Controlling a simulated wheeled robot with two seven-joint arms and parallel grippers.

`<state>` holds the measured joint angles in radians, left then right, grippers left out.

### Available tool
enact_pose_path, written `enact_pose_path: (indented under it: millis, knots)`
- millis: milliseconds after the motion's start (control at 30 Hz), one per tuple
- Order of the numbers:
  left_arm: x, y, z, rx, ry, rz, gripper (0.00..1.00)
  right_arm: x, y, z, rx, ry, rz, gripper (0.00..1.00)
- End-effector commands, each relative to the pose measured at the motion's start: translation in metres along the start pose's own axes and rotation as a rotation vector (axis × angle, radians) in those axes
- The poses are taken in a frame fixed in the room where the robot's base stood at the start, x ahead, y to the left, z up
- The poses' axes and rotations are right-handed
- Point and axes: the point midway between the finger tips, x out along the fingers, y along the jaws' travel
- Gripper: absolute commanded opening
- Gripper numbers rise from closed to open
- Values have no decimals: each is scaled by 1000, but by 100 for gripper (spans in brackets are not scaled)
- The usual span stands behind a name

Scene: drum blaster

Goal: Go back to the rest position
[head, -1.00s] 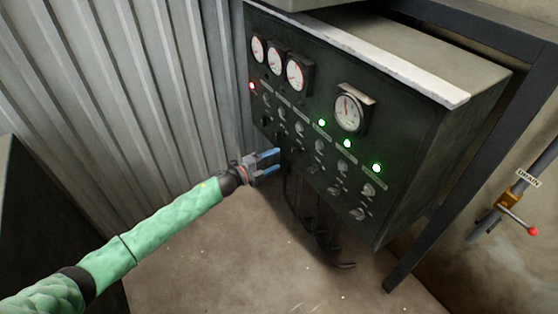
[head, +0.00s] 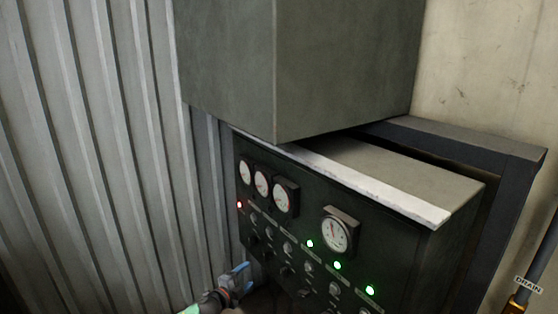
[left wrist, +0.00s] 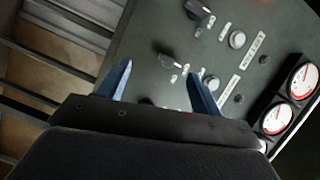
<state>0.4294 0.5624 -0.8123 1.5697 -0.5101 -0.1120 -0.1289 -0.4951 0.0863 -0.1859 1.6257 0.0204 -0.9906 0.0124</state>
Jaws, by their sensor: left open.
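My left gripper (head: 237,276) shows at the bottom of the head view, in front of the lower left part of the dark control panel (head: 262,227). Its two blue fingers are apart with nothing between them. In the left wrist view, the open fingers (left wrist: 160,85) point at the panel face (left wrist: 150,35), with a black knob (left wrist: 170,61) beyond the gap between them. I cannot tell the exact distance to the panel. Most of my left arm is below the head view. My right gripper is not in view.
The panel carries round gauges (head: 334,236), green lamps (head: 337,265) and a red lamp (head: 239,205). A large grey box (head: 300,70) hangs above it. A corrugated wall (head: 90,150) stands at the left.

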Motion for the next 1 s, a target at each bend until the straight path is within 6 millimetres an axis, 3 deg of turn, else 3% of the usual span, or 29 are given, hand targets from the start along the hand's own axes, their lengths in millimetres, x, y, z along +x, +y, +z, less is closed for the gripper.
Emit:
enact_pose_path:
  millis: [100,200,367,467,633,1000]
  knots:
    - [0,-16,39,-115,-170,-2,65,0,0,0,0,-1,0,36]
    - [0,-28,62,-218,-292,-8,65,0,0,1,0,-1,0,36]
    - [-13,-14,88,-408,-476,14,65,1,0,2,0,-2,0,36]
    - [-30,17,97,-553,-597,54,65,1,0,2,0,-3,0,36]
    - [-68,88,98,-767,-766,145,65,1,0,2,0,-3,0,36]
    - [-177,259,52,-1123,-1005,354,65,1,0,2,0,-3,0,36]
